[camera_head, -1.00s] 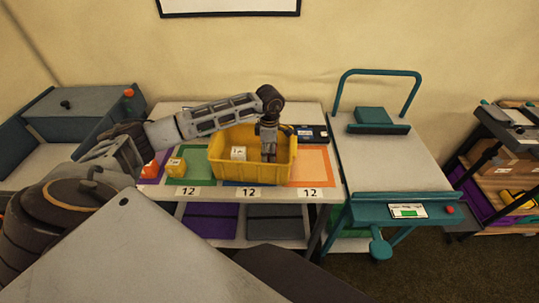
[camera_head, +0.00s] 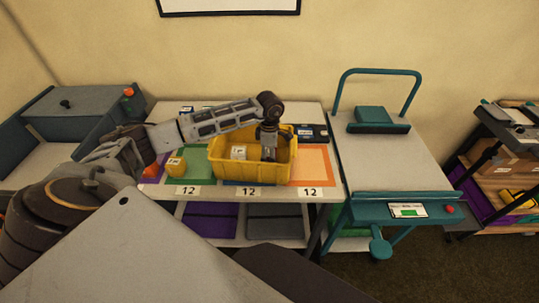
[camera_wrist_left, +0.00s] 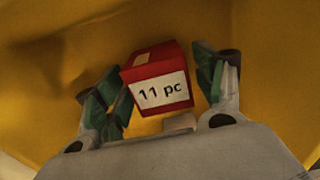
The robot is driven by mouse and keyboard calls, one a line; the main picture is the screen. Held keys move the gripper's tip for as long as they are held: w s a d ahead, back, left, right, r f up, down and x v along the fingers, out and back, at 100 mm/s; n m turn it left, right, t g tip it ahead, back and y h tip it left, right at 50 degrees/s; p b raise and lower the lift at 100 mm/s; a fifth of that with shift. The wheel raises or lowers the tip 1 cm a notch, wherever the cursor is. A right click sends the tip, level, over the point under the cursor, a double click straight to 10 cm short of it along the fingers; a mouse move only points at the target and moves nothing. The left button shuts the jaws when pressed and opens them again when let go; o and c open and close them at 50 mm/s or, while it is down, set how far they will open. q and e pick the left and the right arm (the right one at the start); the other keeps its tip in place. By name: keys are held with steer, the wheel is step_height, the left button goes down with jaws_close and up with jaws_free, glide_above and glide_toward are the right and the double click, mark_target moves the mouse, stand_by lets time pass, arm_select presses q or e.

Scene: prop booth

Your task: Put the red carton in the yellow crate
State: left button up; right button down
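The yellow crate (camera_head: 262,172) stands on the table across the coloured mats. My left gripper (camera_head: 268,152) reaches down into its right half, and the crate's front wall hides the fingertips. In the left wrist view the red carton (camera_wrist_left: 157,80), labelled "11 pc", sits tilted between the two fingers of my left gripper (camera_wrist_left: 164,82). The fingers stand apart, with a narrow gap at the carton's right side; the left finger is close to or touching it. Yellow crate surface (camera_wrist_left: 270,60) surrounds them. The carton is hidden in the head view. My right gripper is not in view.
A small labelled carton (camera_head: 238,152) is in the crate's left half. A yellow carton (camera_head: 176,166) and an orange-red item (camera_head: 151,171) are left of the crate. A dark device (camera_head: 312,133) lies behind right. The orange mat (camera_head: 314,168) is clear; a teal-framed cart (camera_head: 390,165) stands right.

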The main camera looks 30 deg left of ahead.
arm_select(q)
steer(key=shift+r, duration=0.55)
step_height(320, 180, up, 10)
steer(key=shift+b, duration=0.35)
steer(key=shift+r, duration=0.6)
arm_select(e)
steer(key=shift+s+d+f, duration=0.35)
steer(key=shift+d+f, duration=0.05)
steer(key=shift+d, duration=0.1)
